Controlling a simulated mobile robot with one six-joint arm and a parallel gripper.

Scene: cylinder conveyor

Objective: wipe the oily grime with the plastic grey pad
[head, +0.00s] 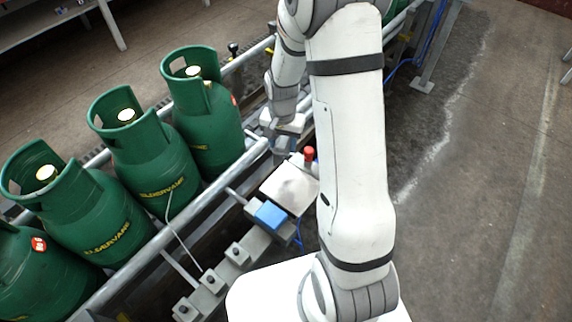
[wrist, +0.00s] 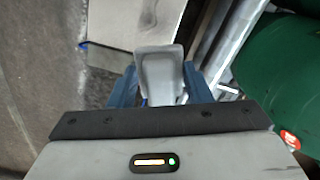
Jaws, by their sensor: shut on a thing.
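My gripper (wrist: 160,82) is shut on a smooth grey plastic piece, which looks like the grey pad (wrist: 160,66), held between two dark blue fingers in the wrist view. The plate also shows at the top of the wrist view (wrist: 118,18), ahead of the pad. A faint darker smudge on it may be the oily grime (wrist: 155,14). Whether the pad touches the plate cannot be told.
Several green gas cylinders (head: 150,165) stand along the conveyor behind a metal rail (head: 160,240). The concrete floor (head: 470,200) at right is clear.

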